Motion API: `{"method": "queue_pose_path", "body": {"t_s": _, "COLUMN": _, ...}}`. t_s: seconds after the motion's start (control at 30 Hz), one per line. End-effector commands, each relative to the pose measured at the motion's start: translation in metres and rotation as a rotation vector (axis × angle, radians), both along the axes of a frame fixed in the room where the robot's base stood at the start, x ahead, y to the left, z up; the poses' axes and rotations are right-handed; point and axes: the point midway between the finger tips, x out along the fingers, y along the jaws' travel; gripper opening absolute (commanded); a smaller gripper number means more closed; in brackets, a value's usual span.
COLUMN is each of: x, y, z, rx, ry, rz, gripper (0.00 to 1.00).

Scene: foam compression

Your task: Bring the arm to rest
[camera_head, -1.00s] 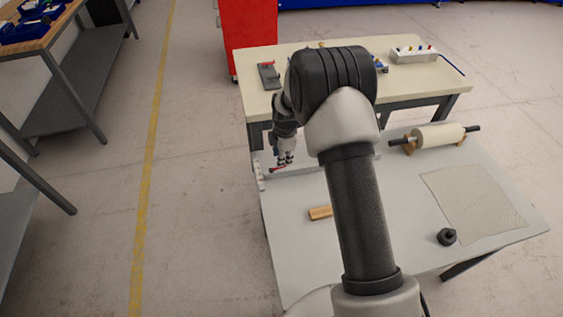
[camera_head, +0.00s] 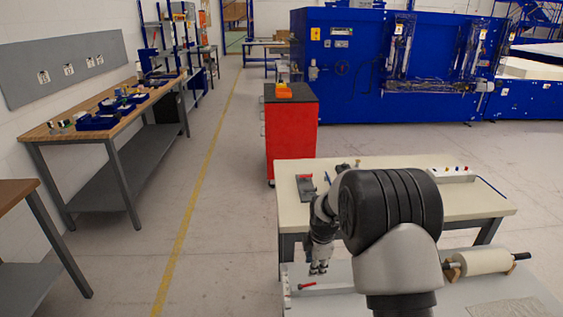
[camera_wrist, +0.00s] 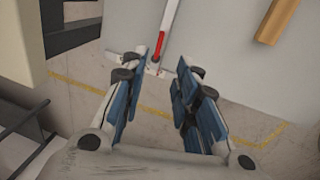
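My arm reaches out over the grey-white table (camera_head: 450,297) and bends down at its elbow. My gripper (camera_head: 319,268) hangs near the table's left edge. In the wrist view my gripper (camera_wrist: 157,82) has its blue-padded fingers well apart, with nothing between them. A red-handled lever (camera_head: 303,286) on the table's left edge lies just below the gripper; it also shows in the wrist view (camera_wrist: 159,45), beyond the fingertips. I see no contact between them.
A cream workbench (camera_head: 400,208) stands behind the table, with a red cabinet (camera_head: 291,140) beyond it. A cream roll (camera_head: 482,261) lies at the table's right. A wooden block (camera_wrist: 279,18) shows in the wrist view. The floor left of the table is clear.

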Motion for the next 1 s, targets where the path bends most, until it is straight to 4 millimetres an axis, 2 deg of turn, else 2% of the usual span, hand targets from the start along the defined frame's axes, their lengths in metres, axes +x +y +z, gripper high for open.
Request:
{"method": "queue_pose_path", "body": {"t_s": 0.13, "x": -0.011, "y": 0.001, "z": 0.040, "rx": 0.018, "ry": -0.021, "rz": -0.094, "gripper": 0.28}}
{"method": "queue_pose_path", "body": {"t_s": 0.27, "x": -0.036, "y": 0.002, "z": 0.091, "rx": 0.051, "ry": -0.041, "rz": -0.243, "gripper": 0.28}}
{"method": "queue_pose_path", "body": {"t_s": 0.4, "x": -0.070, "y": 0.003, "z": 0.139, "rx": 0.091, "ry": -0.060, "rz": -0.414, "gripper": 0.28}}
{"method": "queue_pose_path", "body": {"t_s": 0.6, "x": -0.128, "y": 0.004, "z": 0.194, "rx": 0.155, "ry": -0.089, "rz": -0.656, "gripper": 0.28}}
{"method": "queue_pose_path", "body": {"t_s": 0.8, "x": -0.192, "y": 0.005, "z": 0.232, "rx": 0.227, "ry": -0.115, "rz": -0.896, "gripper": 0.28}}
{"method": "queue_pose_path", "body": {"t_s": 1.0, "x": -0.259, "y": 0.005, "z": 0.251, "rx": 0.307, "ry": -0.137, "rz": -1.133, "gripper": 0.28}}
